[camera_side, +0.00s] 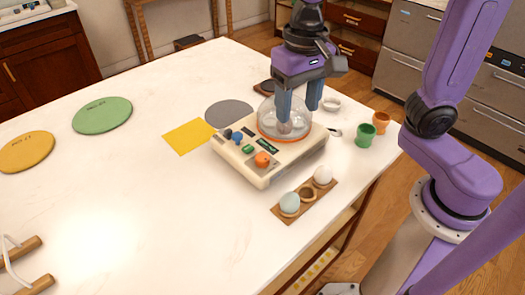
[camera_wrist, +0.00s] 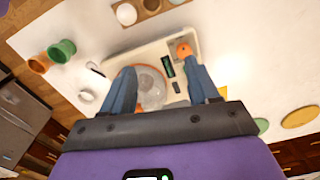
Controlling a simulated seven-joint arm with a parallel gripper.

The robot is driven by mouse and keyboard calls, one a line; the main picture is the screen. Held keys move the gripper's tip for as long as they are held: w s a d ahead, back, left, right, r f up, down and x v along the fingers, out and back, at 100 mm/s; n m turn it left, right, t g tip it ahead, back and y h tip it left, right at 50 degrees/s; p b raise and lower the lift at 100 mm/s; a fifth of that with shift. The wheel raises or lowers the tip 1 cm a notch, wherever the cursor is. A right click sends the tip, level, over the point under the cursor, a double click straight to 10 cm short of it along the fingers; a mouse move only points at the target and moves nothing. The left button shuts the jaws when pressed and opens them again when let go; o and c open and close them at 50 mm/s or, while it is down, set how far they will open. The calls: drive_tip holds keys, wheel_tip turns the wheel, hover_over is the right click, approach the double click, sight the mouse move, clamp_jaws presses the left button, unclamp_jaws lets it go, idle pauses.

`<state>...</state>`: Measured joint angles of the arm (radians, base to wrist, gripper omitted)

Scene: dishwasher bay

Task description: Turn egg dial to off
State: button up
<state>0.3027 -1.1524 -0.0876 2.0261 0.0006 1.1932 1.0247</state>
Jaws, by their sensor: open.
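The egg cooker has a cream base (camera_side: 262,177) and a clear domed lid (camera_side: 268,112) over an orange ring. An orange dial (camera_side: 262,159) stands at the near corner of its control panel; its setting is too small to read. My gripper (camera_side: 298,118) is open above the lid, pointing down, with one finger overlapping the dome. In the wrist view, the lid (camera_wrist: 152,88) shows between the fingers of my gripper (camera_wrist: 160,68). The orange dial (camera_wrist: 184,50) lies beyond the right fingertip there. I cannot tell whether a finger touches the lid.
A green button (camera_side: 247,149) and a blue knob (camera_side: 237,137) sit near the dial. A wooden egg holder (camera_side: 306,194) with pale eggs is in front. Green (camera_side: 365,135) and orange cups (camera_side: 381,122) stand right.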

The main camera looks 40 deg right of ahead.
sight(262, 157)
drive_tip(key=w+a+r+m, duration=0.3)
drive_tip(key=w+a+m, duration=0.15)
drive_tip(key=m, duration=0.25)
drive_tip(key=f, duration=1.1)
drive_tip(key=w+f, duration=0.1)
drive_tip(key=f, duration=0.5)
drive_tip(key=shift+d+f, duration=0.2)
drive_tip(key=shift+d, duration=0.2)
drive_tip(key=c, duration=1)
drive_tip(key=shift+c, duration=0.2)
